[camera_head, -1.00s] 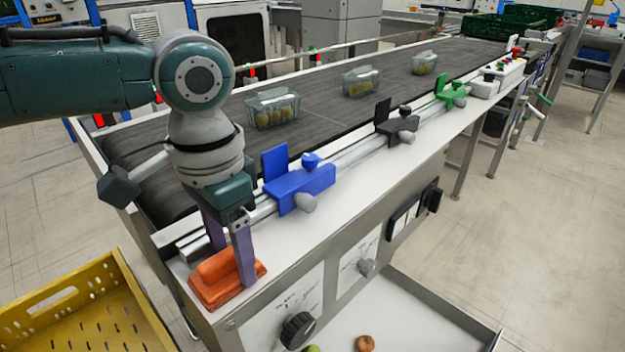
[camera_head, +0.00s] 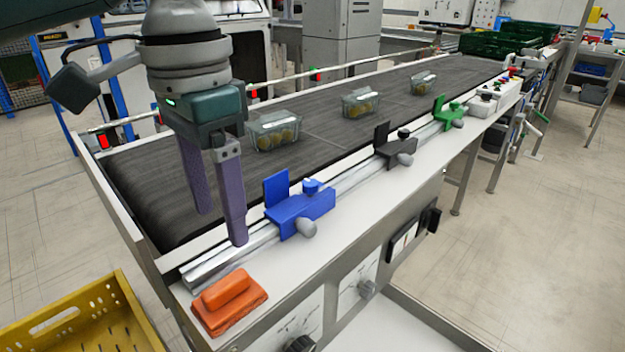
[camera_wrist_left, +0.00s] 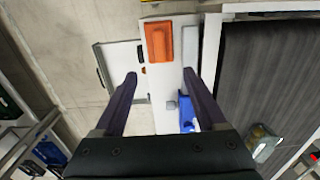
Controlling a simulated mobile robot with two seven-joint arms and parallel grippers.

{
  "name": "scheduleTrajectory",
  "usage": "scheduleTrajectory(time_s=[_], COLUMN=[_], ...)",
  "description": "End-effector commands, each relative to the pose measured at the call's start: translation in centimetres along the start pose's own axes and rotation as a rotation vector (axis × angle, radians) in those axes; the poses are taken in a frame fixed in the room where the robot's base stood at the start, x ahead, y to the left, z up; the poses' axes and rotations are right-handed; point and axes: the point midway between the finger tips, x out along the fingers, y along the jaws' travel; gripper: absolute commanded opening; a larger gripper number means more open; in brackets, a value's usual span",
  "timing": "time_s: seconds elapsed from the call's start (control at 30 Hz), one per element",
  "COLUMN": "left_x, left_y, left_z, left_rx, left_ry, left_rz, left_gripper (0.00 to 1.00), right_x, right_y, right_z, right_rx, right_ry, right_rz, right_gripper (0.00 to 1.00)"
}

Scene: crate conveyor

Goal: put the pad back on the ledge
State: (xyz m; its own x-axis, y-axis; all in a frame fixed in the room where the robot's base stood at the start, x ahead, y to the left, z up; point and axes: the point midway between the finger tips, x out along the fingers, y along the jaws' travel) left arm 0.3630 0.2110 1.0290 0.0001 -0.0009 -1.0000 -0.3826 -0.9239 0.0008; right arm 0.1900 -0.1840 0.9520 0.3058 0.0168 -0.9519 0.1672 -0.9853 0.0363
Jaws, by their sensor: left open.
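The orange pad (camera_head: 229,302) lies flat on the white ledge (camera_head: 330,229) at its near left end, in front of the rail. It also shows in the left wrist view (camera_wrist_left: 158,42), beyond the fingertips and apart from them. My left gripper (camera_head: 222,228) is open and empty, raised above the conveyor's near end and the rail. Its two purple fingers (camera_wrist_left: 160,78) are spread in the left wrist view, with nothing between them. My right gripper is not in any view.
A blue stop (camera_head: 300,212), a black stop (camera_head: 397,150) and a green stop (camera_head: 448,113) sit along the rail. Clear punnets of fruit stand on the dark belt (camera_head: 310,125). A yellow crate (camera_head: 95,312) stands at lower left. The ledge between pad and blue stop is clear.

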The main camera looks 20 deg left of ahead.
Motion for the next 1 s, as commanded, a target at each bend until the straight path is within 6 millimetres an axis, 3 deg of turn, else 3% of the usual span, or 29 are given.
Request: scheduleTrajectory(time_s=[0.07,0.17,0.27,0.4,0.57,0.67,0.9,1.0], left_x=[-0.6,0.2,2.3,5.2,6.7,7.2,7.6,7.6], left_y=[0.1,1.4,4.4,9.9,13.5,13.4,10.2,9.3], left_z=[0.0,0.2,0.5,1.7,4.2,6.6,13.1,14.5], left_rx=[0.004,0.036,0.106,0.176,0.116,0.019,-0.181,-0.213], left_ry=[0.001,0.010,0.048,0.160,0.291,0.338,0.324,0.310], left_rz=[0.000,0.011,0.043,0.111,0.150,0.126,-0.021,-0.058], left_gripper=[0.73,0.73,0.73,0.73,0.73,0.73,0.73,0.73], right_x=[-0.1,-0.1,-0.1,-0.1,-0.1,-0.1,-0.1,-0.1], right_y=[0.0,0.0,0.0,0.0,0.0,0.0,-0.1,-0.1], right_z=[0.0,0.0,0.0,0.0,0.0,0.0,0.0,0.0], right_rx=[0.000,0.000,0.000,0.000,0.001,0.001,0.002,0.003], right_ry=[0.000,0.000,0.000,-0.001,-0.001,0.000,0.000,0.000], right_rz=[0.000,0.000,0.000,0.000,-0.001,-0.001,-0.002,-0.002], right_gripper=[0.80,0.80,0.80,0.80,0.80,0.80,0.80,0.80])
